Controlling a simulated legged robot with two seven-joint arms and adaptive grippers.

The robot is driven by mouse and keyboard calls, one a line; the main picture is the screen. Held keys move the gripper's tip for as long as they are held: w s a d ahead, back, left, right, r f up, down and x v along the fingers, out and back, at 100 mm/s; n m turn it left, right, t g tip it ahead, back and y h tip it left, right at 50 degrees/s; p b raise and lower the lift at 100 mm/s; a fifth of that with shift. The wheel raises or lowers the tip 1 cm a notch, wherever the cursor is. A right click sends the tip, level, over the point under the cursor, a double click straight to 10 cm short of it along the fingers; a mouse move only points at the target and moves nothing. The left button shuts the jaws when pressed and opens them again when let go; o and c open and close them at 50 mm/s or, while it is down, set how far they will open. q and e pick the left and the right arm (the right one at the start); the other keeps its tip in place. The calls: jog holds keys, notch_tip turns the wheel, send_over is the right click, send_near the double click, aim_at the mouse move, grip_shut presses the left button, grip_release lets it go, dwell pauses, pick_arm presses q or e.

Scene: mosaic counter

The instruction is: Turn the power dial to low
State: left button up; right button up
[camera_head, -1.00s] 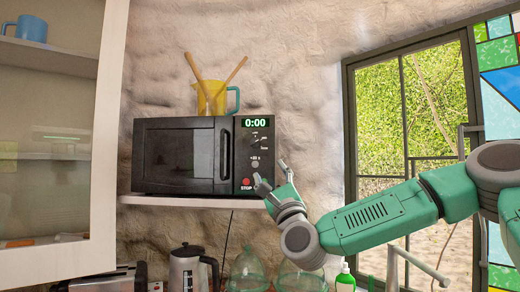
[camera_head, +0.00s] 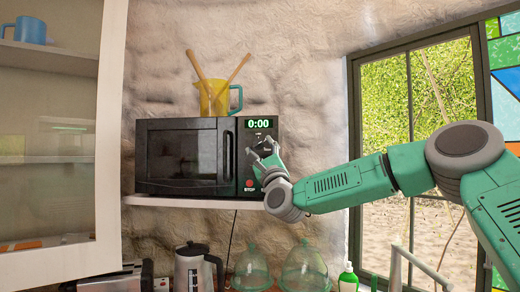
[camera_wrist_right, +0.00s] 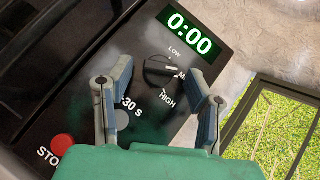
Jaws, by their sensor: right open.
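The black microwave (camera_head: 180,157) stands on a white shelf with its door shut and its display (camera_head: 259,125) reading 0:00. In the right wrist view the power dial (camera_wrist_right: 159,71) is a dark round knob below the display (camera_wrist_right: 189,36). LOW is printed above it and HIGH below; its pointer appears to point right, toward a label starting with M. My right gripper (camera_head: 262,148) is in front of the control panel. In the wrist view my right gripper (camera_wrist_right: 160,80) is open, its two fingers either side of the dial and apart from it. My left gripper is not in view.
A yellow jug (camera_head: 213,98) with two wooden sticks stands on the microwave. The white shelf (camera_head: 190,202) runs beneath it. A kettle (camera_head: 194,268), glass domes (camera_head: 303,268) and a green bottle (camera_head: 347,278) are below. A window (camera_head: 411,140) is at the right.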

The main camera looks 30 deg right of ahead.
jog(key=shift+d, duration=0.2)
jog(key=shift+c, duration=1.1)
jog(key=shift+s+a, duration=0.1)
jog(key=shift+a, duration=0.05)
jog(key=c, duration=0.6)
jog(key=shift+a+r, duration=0.1)
jog(key=shift+a, duration=0.2)
grip_shut()
